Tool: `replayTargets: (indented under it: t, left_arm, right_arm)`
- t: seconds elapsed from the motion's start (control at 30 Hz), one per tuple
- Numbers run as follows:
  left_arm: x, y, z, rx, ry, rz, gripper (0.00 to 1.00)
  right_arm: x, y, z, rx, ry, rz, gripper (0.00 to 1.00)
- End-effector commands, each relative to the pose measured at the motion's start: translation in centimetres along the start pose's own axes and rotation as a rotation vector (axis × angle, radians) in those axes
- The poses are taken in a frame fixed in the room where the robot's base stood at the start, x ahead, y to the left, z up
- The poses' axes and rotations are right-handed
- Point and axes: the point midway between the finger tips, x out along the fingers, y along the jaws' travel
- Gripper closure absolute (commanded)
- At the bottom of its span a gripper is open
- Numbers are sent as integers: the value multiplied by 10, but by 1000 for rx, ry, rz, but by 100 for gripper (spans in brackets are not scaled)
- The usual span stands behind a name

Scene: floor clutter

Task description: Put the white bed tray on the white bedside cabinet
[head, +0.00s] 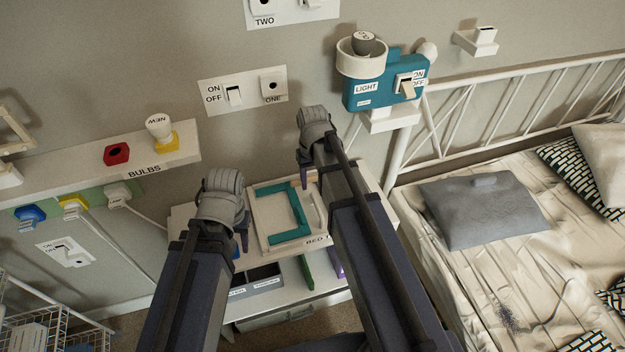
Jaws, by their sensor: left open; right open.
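The white bed tray (264,222), with lettering starting "BED T" on its front edge, appears to rest flat on top of the white bedside cabinet (181,218). A teal angular piece (299,212) lies in the tray. My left gripper (243,232) is open at the tray's left side. My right gripper (305,178) is open near the tray's far right edge. I cannot tell whether either one touches the tray. My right arm hides part of the tray's right side and the cabinet top.
Below the cabinet top is a shelf with dark labelled bins (264,277) and a green item (306,271). A bed with a grey cushion (483,208) stands right. A "BULBS" shelf (60,179) and a teal light box (377,94) are on the wall. A wire rack (30,325) stands lower left.

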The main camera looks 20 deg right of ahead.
Motion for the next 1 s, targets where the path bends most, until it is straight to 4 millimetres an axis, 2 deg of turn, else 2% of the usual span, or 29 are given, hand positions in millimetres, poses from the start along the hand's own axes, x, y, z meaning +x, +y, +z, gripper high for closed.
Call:
replayTargets:
  t: [0.03,0.2,0.37,0.57,0.67,0.8,0.9,1.0]
  left_arm:
    - [-16,-2,1,0,0,0,53]
    - [-40,-4,2,0,0,0,53]
    - [-50,-5,3,0,0,0,53]
    - [-50,-5,3,0,0,0,53]
    - [-50,-5,3,0,0,0,53]
    - [-50,-5,3,0,0,0,53]
    - [-50,-5,3,0,0,0,53]
    - [-50,-5,3,0,0,0,53]
  right_arm:
    - [-17,0,0,0,0,0,53]
    - [-40,0,0,0,0,0,53]
    - [-50,0,0,0,0,0,53]
    - [-50,-5,5,-9,-2,2,53]
    - [-50,-32,28,-60,-11,15,53]
    - [-50,-80,79,-166,-28,51,53]
    - [-51,-103,110,-231,-36,76,53]
    - [-51,-117,130,-274,-41,92,53]
